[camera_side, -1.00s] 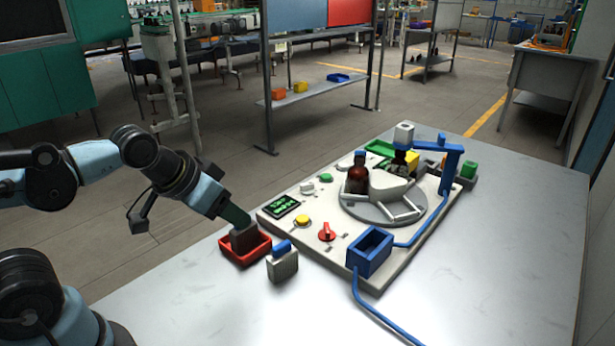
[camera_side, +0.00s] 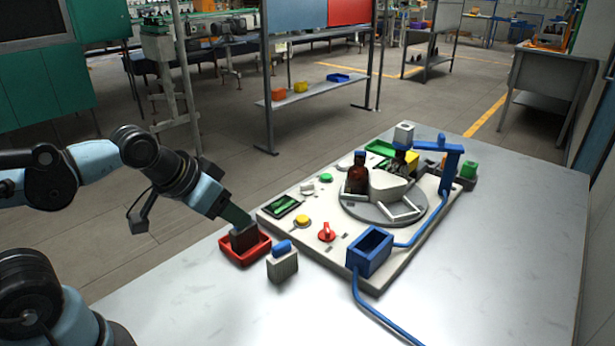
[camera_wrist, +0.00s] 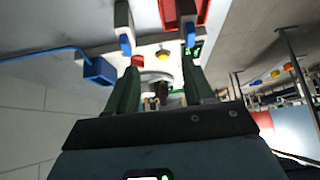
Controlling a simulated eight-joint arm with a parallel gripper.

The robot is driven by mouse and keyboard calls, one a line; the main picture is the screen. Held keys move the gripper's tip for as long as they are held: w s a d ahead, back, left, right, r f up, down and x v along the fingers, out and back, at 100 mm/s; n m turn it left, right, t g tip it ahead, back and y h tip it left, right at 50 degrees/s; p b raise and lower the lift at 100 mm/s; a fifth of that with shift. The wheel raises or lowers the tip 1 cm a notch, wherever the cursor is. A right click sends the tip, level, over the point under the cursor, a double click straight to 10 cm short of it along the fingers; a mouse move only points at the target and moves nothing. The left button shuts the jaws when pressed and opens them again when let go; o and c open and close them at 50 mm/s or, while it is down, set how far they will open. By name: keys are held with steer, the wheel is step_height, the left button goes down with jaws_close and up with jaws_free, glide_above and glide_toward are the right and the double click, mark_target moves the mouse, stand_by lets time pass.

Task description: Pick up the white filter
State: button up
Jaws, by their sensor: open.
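No white filter can be singled out for sure. A white cube (camera_side: 403,132) stands high at the back of the board, by the blue arm post. A smaller whitish piece (camera_side: 307,187) sits near the screen. My gripper (camera_side: 243,237) points down at the red tray (camera_side: 258,257) at the board's front-left corner, well away from the cube. Its green fingers stand apart in the wrist view (camera_wrist: 160,85), with nothing seen held. The fingertips are unclear in the side view.
The board (camera_side: 375,275) carries a turntable (camera_side: 358,212) with an amber bottle (camera_side: 357,180), a red knob (camera_side: 326,232), a yellow button (camera_side: 302,221) and an open blue box (camera_side: 370,252). A blue hose (camera_side: 380,318) runs forward. The table at right is clear.

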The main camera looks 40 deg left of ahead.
steer(key=shift+o, duration=0.5)
steer(key=m+g, duration=0.1)
steer(key=g, duration=0.5)
glide_toward(281, 244)
steer(key=shift+s+a, duration=0.15)
steer(key=shift+a, duration=0.2)
steer(key=shift+w+d+f+m+g, duration=0.3)
steer(key=shift+w+d+g, duration=0.2)
steer(key=shift+d+g, duration=0.1)
step_height(281, 244, down, 7)
steer(key=shift+r, duration=0.1)
steer(key=shift+w+a+f, duration=0.1)
steer(key=shift+f, duration=1.25)
steer(key=shift+w+a+f, duration=0.1)
steer(key=shift+f, duration=1.2)
